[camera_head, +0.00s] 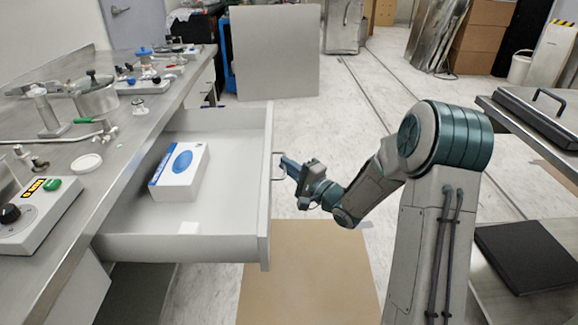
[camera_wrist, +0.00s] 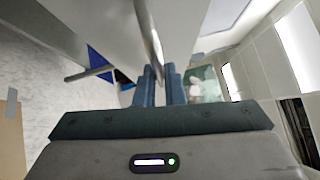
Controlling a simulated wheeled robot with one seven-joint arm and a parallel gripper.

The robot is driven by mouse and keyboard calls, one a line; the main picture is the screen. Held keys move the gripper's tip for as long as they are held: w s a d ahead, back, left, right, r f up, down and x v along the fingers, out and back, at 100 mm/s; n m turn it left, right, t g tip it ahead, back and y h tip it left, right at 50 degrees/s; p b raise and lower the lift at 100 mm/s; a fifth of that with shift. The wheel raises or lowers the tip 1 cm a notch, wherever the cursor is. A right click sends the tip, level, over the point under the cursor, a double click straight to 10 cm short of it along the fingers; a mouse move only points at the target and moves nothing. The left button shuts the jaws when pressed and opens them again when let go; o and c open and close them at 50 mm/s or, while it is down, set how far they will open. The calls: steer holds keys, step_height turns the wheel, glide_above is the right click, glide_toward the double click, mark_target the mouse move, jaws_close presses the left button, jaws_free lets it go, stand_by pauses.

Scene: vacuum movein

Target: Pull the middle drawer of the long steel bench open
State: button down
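The grey drawer (camera_head: 185,246) of the long steel bench (camera_head: 143,125) stands far out from the bench front. Its bar handle (camera_head: 277,166) is on the drawer's front panel, facing right in the head view. My gripper (camera_head: 284,165) is at this handle, with the arm reaching in from the right. In the wrist view the handle bar (camera_wrist: 151,35) runs down between the two blue fingers (camera_wrist: 160,85), which look closed on it. A white and blue box (camera_head: 180,172) and a small white piece (camera_head: 189,227) lie inside the drawer.
The bench top carries a control box (camera_head: 35,213), a metal pot (camera_head: 95,97) and several fittings. A brown sheet (camera_head: 310,270) lies on the floor below the drawer. A grey panel (camera_head: 275,52) stands behind. Another steel table (camera_head: 540,140) is at right.

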steer(key=c, duration=1.5)
jaws_free()
steer(key=shift+s+d, duration=0.1)
steer(key=p+v, duration=0.2)
steer(key=v, duration=1.1)
steer(key=shift+s+d+f, duration=0.1)
steer(key=shift+s+d, duration=0.05)
steer(key=shift+s, duration=0.1)
